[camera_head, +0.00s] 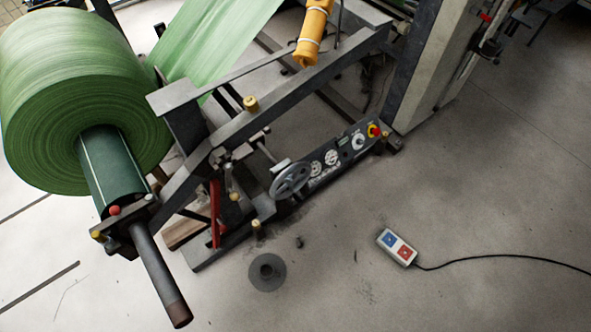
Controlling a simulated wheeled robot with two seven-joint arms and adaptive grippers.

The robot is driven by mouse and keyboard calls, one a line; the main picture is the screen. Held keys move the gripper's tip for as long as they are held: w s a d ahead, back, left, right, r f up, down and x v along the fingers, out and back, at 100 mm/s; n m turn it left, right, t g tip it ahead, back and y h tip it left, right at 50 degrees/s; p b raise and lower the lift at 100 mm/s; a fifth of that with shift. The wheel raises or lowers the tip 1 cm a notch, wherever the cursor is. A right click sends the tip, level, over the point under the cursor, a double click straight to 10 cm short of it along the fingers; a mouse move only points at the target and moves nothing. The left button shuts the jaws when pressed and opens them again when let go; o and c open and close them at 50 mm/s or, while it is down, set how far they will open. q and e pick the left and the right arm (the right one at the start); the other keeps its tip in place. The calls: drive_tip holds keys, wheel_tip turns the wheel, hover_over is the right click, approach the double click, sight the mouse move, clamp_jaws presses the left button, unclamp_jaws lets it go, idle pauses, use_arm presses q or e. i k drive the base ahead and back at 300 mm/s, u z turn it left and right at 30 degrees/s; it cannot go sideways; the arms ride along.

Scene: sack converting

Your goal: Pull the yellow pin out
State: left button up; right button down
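Several small brass-yellow knobs or pin heads show on the dark machine frame. One yellow knob (251,103) stands on the upper beam. A second yellow knob (235,197) and a third yellow knob (256,225) are lower, near the red lever. Another yellow knob (97,235) is at the roll shaft's end bracket, beside a red ball knob (114,210). I cannot tell which of these is the yellow pin. All appear seated in the frame. Neither of my grippers is in view.
A large green roll (60,110) sits on a dark shaft (112,170) at left. A handwheel (290,180) and a control panel (345,152) are on the frame. A pendant (397,247) with a black cable lies on the floor near a grey disc (267,272). The right floor is clear.

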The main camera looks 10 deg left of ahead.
sight(96, 235)
drive_tip(key=u, duration=1.4)
